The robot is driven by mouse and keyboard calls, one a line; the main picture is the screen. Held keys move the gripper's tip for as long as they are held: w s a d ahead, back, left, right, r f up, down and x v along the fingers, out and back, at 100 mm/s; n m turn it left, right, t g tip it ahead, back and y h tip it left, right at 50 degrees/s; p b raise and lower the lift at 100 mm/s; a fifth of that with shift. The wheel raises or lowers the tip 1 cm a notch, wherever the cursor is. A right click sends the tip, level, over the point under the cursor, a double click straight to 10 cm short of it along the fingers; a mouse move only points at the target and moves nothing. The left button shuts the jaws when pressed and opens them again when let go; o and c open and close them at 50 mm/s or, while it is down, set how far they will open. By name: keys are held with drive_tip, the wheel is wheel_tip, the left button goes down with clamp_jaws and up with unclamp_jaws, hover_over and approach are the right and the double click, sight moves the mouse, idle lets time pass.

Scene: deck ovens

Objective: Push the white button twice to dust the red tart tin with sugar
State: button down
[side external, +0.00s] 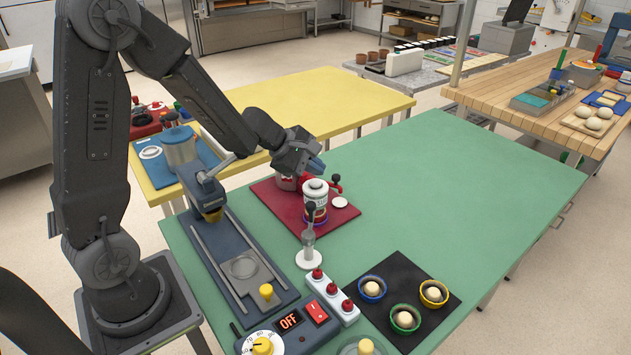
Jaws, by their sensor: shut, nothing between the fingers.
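My gripper (317,164) is shut and empty, with bluish fingertips, in the air above the far part of a red board. A white canister (314,190) with a dark cap stands on the red board (278,206), just below the gripper in the picture. A red fitting with a black knob (336,184) shows beside it. A flat white disc (340,202) lies on the board to the right of the canister; I cannot tell if it is the white button. I cannot make out a red tart tin for certain.
A blue dispenser with a rail (243,268) stands left. The green table (470,190) is clear at right.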

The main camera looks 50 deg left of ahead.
sight(315, 183)
drive_tip(key=shift+r, duration=2.4)
idle(0.7)
wheel_tip(315, 183, up, 4)
drive_tip(key=shift+f, duration=0.1)
drive_tip(key=shift+f, duration=0.15)
drive_tip(key=shift+f, duration=4.3)
drive_tip(key=shift+f, duration=0.15)
drive_tip(key=shift+f, duration=0.3)
